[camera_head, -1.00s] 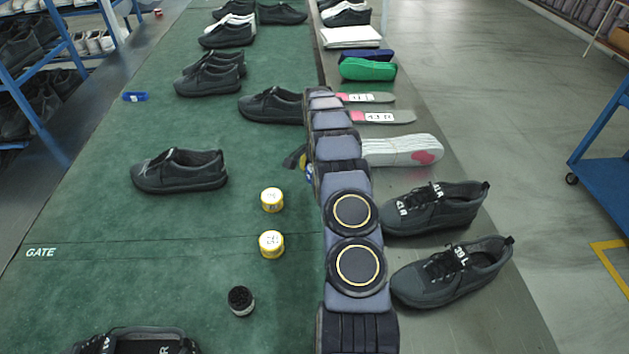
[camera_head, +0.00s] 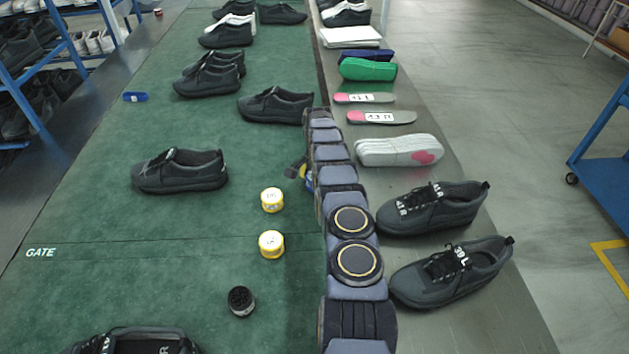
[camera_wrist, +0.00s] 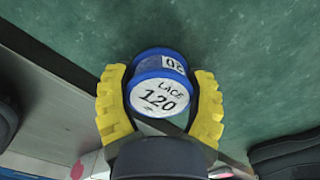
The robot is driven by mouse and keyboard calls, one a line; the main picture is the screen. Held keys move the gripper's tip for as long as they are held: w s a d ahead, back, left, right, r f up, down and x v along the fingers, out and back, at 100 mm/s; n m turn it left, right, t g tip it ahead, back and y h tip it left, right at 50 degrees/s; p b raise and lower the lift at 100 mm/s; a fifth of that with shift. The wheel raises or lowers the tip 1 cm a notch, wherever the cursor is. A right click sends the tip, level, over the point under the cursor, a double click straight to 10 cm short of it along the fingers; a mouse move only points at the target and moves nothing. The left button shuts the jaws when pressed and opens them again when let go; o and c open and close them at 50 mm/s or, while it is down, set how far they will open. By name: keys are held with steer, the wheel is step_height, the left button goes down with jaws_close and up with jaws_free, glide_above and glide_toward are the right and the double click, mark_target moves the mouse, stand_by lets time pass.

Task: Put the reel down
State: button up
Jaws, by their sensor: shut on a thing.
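The blue reel (camera_wrist: 160,68) has a white face reading "LACE 120". In the wrist view it sits between the two yellow fingers of my gripper (camera_wrist: 160,78), which is shut on it. In the head view my gripper (camera_head: 300,170) is over the right part of the green belt, mostly hidden behind my arm. Only a small blue piece of the reel (camera_head: 309,182) shows there. I cannot tell whether the reel touches the belt (camera_head: 100,290).
A dark shoe (camera_head: 180,171) is to the left, another (camera_head: 277,106) beyond. Shoes and insoles (camera_head: 400,150) line the right ledge. Green belt between is bare.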

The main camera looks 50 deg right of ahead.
steer(key=shift+f, duration=0.2)
steer(key=o, duration=1.2)
steer(key=shift+c, duration=0.2)
